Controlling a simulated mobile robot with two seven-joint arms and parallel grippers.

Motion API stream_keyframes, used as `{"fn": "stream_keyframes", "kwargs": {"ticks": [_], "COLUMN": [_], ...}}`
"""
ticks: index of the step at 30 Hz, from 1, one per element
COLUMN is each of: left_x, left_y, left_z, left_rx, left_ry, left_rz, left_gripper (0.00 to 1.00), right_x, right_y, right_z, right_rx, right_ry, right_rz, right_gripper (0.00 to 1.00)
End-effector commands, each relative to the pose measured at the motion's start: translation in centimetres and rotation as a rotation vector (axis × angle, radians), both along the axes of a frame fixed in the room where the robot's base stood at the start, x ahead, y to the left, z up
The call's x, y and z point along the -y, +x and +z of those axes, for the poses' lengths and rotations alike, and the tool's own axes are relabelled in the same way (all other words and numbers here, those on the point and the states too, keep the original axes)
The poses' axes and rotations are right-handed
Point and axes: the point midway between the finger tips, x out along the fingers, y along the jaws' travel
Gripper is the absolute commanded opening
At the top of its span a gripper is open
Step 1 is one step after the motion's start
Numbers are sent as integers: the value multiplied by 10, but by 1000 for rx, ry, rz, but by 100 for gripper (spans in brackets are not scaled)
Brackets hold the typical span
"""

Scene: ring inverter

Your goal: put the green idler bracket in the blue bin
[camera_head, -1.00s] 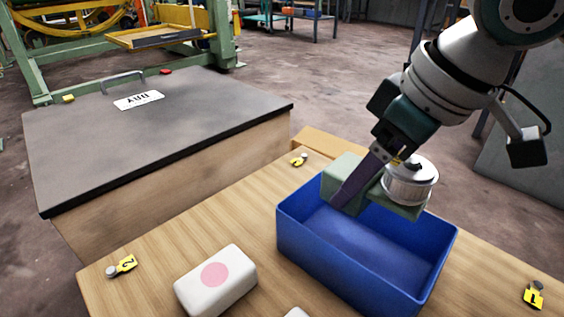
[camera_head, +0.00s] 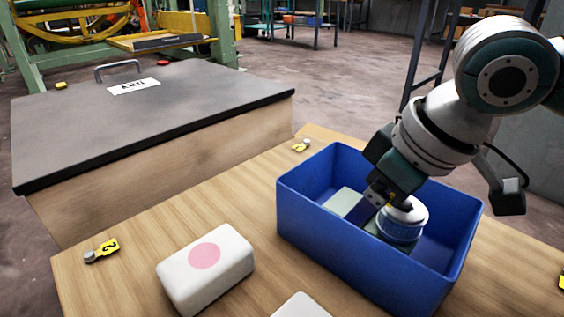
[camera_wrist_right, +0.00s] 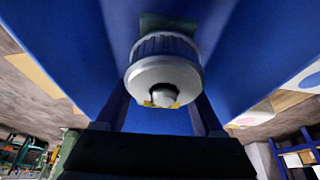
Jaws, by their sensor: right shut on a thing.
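The green idler bracket (camera_head: 345,203), with its ribbed silver roller (camera_head: 405,224), is down inside the blue bin (camera_head: 345,252), below the rim. My right gripper (camera_head: 366,212) reaches into the bin from above and is shut on the bracket. In the right wrist view the roller (camera_wrist_right: 165,72) sits between my fingers, with a bit of green bracket (camera_wrist_right: 168,22) beyond it and blue bin walls (camera_wrist_right: 62,45) around. Whether the bracket touches the bin floor is hidden. My left gripper is not in view.
A white block with a pink disc (camera_head: 208,265) lies left of the bin on the wooden table (camera_head: 130,270). Part of another white block (camera_head: 302,307) shows at the bottom edge. A grey-lidded box (camera_head: 150,112) stands behind, left. Yellow numbered tags lie near the table edges.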

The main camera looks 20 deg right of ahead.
Motion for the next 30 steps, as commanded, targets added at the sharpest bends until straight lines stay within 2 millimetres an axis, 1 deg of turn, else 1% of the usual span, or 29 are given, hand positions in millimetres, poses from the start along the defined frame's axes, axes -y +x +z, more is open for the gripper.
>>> {"fn": "stream_keyframes", "kwargs": {"ticks": [4, 5, 12, 21, 23, 26, 30], "left_x": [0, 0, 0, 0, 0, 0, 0], "left_y": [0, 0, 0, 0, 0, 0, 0], "left_z": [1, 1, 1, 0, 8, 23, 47], "left_rx": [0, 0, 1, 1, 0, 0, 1], "left_ry": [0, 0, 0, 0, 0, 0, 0], "left_rz": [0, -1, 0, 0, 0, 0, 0], "left_gripper": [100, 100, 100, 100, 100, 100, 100], "right_x": [0, 0, 0, 0, 1, 4, 10], "right_y": [1, 0, 0, 0, -2, -8, -19], "right_z": [-1, -3, -3, 1, 10, 29, 61], "right_rx": [4, 0, 0, 1, 0, 0, 0], "right_ry": [1, -1, 0, -1, -1, -2, -4], "right_rz": [0, 0, 0, 1, 0, 0, 0], "right_gripper": [0, 73, 100, 100, 100, 100, 100]}}
